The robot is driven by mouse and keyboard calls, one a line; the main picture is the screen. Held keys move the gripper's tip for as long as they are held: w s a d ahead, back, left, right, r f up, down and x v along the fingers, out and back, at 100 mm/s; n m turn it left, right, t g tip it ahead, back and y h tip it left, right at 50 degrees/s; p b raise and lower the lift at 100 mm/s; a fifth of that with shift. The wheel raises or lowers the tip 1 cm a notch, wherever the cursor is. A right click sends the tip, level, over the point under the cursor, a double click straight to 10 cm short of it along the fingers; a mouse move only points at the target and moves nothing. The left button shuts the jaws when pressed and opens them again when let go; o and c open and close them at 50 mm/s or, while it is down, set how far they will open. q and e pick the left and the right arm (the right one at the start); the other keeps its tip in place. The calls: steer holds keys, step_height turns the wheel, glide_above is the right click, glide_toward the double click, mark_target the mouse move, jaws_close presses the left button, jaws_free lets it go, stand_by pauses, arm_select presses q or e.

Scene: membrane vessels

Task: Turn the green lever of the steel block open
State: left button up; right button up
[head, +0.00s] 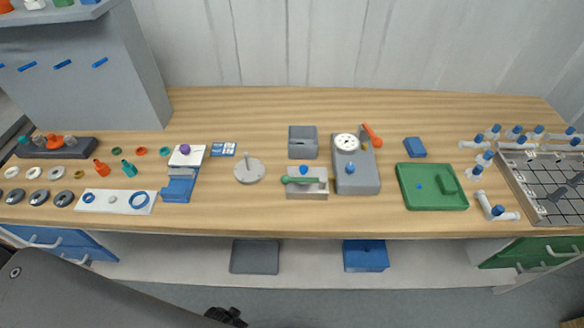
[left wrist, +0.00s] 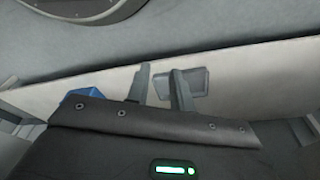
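The steel block (head: 307,191) sits on the wooden bench near its front edge, around the middle. Its green lever (head: 305,181) lies sideways across the top, with a rounded end at the left. A small blue knob (head: 304,169) stands just behind the lever. My left gripper (left wrist: 160,86) shows in the left wrist view with its two fingers apart and nothing visible between them. It is away from the block, low in front of the bench; a dark part of it seems to show at the bottom of the head view. My right gripper is in neither view.
Behind the block is a grey open box (head: 303,142). A grey device with a dial and orange lever (head: 356,172) stands close on the right. A grey disc with a post (head: 250,171) is to the left. Bins (head: 255,257) lie below the bench.

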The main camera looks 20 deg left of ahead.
arm_select(q)
steer(key=w+d+r+m+t+p, duration=0.15)
steer(key=w+r, duration=0.35)
steer(key=r, duration=0.8)
steer(key=w+d+r+t+h+p, duration=0.15)
steer(key=w+r, duration=0.35)
steer(key=r, duration=0.9)
steer(key=w+d+r+t+y+p, duration=0.1)
steer(key=w+d+r, duration=0.3)
steer(key=r, duration=0.9)
steer(key=w+d+r+m+h, duration=0.8)
steer(key=w+d+r+m, duration=0.35)
steer(key=w+d, duration=0.3)
steer(key=g+y, duration=0.5)
glide_toward(295, 179)
steer(key=p+x, duration=0.1)
steer(key=x, duration=0.6)
steer(key=shift+f, duration=0.2)
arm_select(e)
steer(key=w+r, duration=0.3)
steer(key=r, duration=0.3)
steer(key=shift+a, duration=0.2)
